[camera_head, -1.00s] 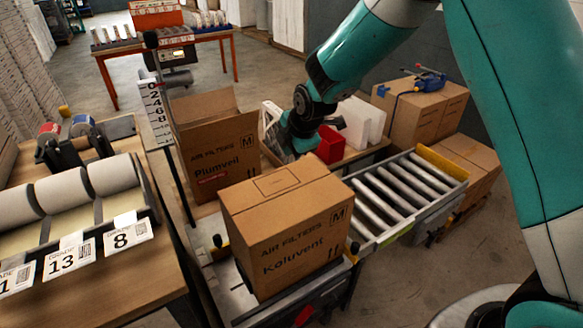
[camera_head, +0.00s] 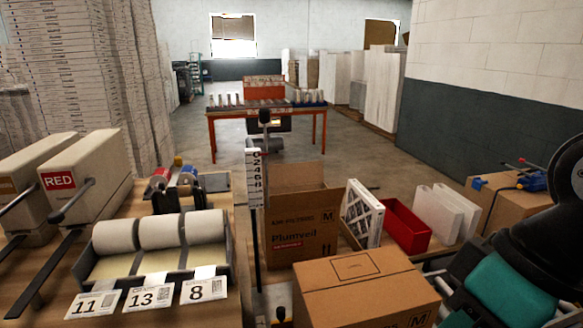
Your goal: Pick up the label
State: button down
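Three white labels hang at the front of a label dispenser (camera_head: 150,252) on the wooden bench at the left. They read 11 (camera_head: 93,304), 13 (camera_head: 149,293) and 8 (camera_head: 204,289), each with a barcode beside the number. Each sits below one of three white rolls. I cannot tell which one the task means. My gripper is not in view; only black and teal parts of my arm show at the lower right.
A closed brown box (camera_head: 362,285) stands at the front middle, with an open Plumveil box (camera_head: 303,225) behind it. A white filter (camera_head: 362,213) and a red bin (camera_head: 405,227) are to the right. A RED-marked machine (camera_head: 88,180) stands left of the dispenser. Open floor lies beyond.

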aim_at(214, 288)
jog(key=z, duration=2.8)
jog(key=k, duration=2.1)
jog(key=u, duration=2.05)
jog(key=i, duration=0.5)
jog(key=u, duration=0.1)
